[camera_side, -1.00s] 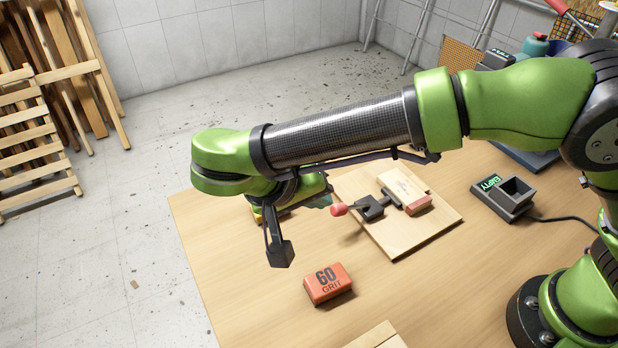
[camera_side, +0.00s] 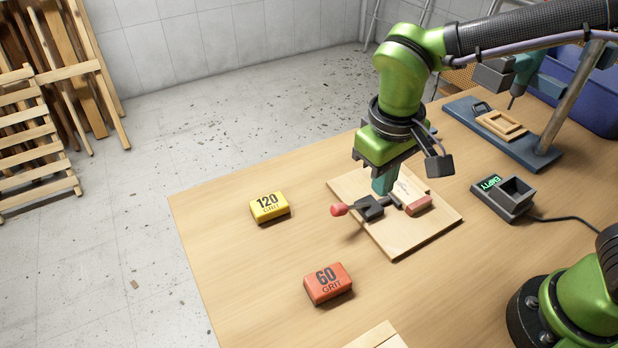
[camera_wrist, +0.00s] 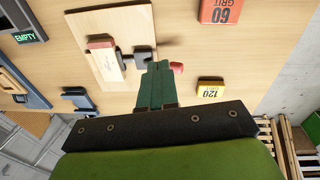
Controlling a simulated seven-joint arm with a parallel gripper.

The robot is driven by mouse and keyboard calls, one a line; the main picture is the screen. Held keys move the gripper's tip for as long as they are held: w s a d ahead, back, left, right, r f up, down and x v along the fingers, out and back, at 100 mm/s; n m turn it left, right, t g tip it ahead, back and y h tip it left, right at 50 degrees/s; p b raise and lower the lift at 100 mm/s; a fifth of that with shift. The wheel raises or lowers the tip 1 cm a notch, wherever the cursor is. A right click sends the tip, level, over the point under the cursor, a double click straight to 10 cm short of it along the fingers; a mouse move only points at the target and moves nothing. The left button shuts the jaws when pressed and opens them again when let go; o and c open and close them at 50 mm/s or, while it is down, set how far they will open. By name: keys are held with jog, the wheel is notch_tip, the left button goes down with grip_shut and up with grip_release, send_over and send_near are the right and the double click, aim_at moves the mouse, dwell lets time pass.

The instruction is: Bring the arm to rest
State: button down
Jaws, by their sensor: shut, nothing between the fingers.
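My gripper (camera_side: 383,182) is above the back part of the wooden board (camera_side: 404,238) in the side view, pointing down. Its teal fingers are together with nothing between them. In the wrist view the shut fingers (camera_wrist: 158,68) cover part of the board (camera_wrist: 111,70) and the clamp. A dark toggle clamp (camera_side: 369,207) with a red knob (camera_side: 338,209) is fixed to the board, and its far end is partly hidden by my gripper.
A yellow 120 block (camera_side: 269,206) and an orange 60 GRIT block (camera_side: 328,284) sit on the table's left part. A grey box reading EMPTY (camera_side: 503,197) is at right. Behind it stands a blue base (camera_side: 500,135) with a metal post. Bare table surrounds the blocks.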

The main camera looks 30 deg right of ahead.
jog(key=s+d+r+m+t+y, duration=0.1)
jog(key=s+d+r+m+t, duration=0.1)
jog(key=d, duration=0.6)
jog(key=s+d+r+m+t+y, duration=0.2)
jog(key=s+d+r+m+t, duration=0.1)
jog(key=d, duration=0.4)
notch_tip(320, 180, up, 2)
jog(key=shift+s+d+t, duration=0.35)
jog(key=shift+s+t, duration=0.35)
